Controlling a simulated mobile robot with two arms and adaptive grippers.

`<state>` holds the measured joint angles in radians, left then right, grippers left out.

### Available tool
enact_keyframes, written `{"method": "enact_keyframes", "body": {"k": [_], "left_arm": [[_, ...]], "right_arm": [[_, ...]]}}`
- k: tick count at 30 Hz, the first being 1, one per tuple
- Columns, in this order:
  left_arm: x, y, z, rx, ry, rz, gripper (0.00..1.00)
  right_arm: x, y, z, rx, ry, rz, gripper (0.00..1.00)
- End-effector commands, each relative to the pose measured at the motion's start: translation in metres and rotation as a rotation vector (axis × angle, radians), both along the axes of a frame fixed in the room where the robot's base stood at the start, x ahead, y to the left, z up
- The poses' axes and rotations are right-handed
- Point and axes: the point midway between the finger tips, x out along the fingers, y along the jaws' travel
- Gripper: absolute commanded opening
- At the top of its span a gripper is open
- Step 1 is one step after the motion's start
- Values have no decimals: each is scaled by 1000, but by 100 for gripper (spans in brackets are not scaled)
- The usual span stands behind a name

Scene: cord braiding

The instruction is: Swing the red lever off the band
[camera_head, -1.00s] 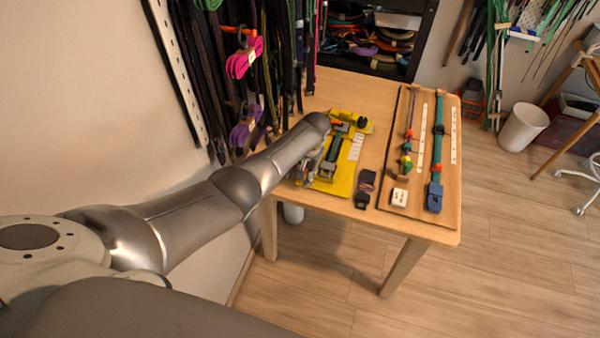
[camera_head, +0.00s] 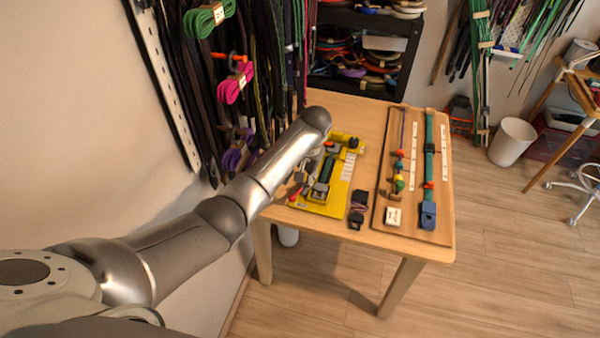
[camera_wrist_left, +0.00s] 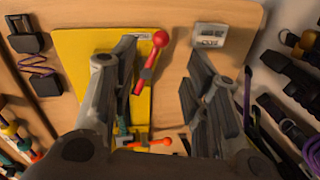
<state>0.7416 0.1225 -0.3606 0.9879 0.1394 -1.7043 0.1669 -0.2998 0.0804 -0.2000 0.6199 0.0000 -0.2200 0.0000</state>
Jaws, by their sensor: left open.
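The red lever (camera_wrist_left: 160,40) has a red ball end and stands over the yellow plate (camera_wrist_left: 72,48) in the left wrist view. Its red end also shows in the head view (camera_head: 294,197), at the plate's near left edge. My left gripper (camera_wrist_left: 160,58) is open, with the lever between its spread fingers, nearer the left finger in that view. I see no clear contact. In the head view my arm partly hides the gripper. A dark green band (camera_head: 327,170) lies in the grey fixture on the plate. My right gripper is not in view.
An orange handle (camera_wrist_left: 150,142) lies low between my fingers. A dark buckle with cord (camera_head: 357,208) lies right of the plate. A brown board (camera_head: 412,226) with straps fills the table's right side. Cords hang on the wall close behind my left arm.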

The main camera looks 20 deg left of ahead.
Motion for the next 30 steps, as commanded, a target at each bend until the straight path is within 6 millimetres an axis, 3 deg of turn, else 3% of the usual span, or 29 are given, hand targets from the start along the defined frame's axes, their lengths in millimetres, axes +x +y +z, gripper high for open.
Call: {"method": "enact_keyframes", "body": {"k": [6,22,26,30], "left_arm": [[0,-4,22,0,0,0,43],[0,-5,25,-1,0,0,43],[-5,-8,19,-6,-1,-7,43],[-30,-18,-4,-32,-14,-42,43]], "right_arm": [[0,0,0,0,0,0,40],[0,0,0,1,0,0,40],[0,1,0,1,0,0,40],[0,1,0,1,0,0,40]]}}
